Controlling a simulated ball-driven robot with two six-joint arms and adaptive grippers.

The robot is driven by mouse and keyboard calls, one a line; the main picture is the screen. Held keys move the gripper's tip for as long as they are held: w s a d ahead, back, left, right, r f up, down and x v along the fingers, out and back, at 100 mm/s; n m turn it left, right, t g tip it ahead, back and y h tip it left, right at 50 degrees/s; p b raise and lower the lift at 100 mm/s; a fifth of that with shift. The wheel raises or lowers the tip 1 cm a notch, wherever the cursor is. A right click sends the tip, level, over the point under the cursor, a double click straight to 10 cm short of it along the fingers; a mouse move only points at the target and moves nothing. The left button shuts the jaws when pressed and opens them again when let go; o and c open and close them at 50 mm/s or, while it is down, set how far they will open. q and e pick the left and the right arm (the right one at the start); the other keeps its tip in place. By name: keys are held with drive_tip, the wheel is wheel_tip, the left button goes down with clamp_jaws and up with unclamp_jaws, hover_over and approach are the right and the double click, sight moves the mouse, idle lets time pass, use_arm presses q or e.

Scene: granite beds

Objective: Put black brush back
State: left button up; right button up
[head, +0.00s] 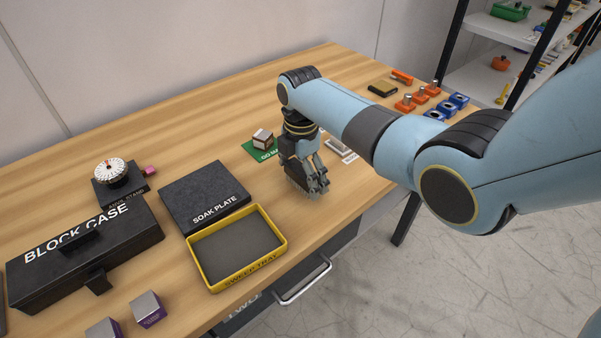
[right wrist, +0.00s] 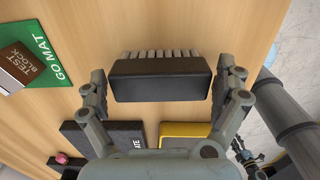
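The black brush (right wrist: 160,79), with a row of grey bristles, lies between the two fingers of my right gripper (right wrist: 163,80) in the right wrist view. The fingers stand close at both its ends; I cannot tell whether they touch it. In the head view my right gripper (head: 314,188) points down low over the table, right of the yellow sweep tray (head: 283,244), and largely hides the brush.
Left of the gripper are a black soak plate (head: 200,186) and a black block case (head: 85,255). Behind it a test block (head: 263,139) stands on a green go mat (head: 249,150).

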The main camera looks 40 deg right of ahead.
sight(301, 170)
drive_tip(key=shift+r, duration=0.25)
wheel_tip(301, 170, up, 12)
drive_tip(key=shift+p, duration=0.35)
drive_tip(key=shift+f, duration=0.15)
idle(0.3)
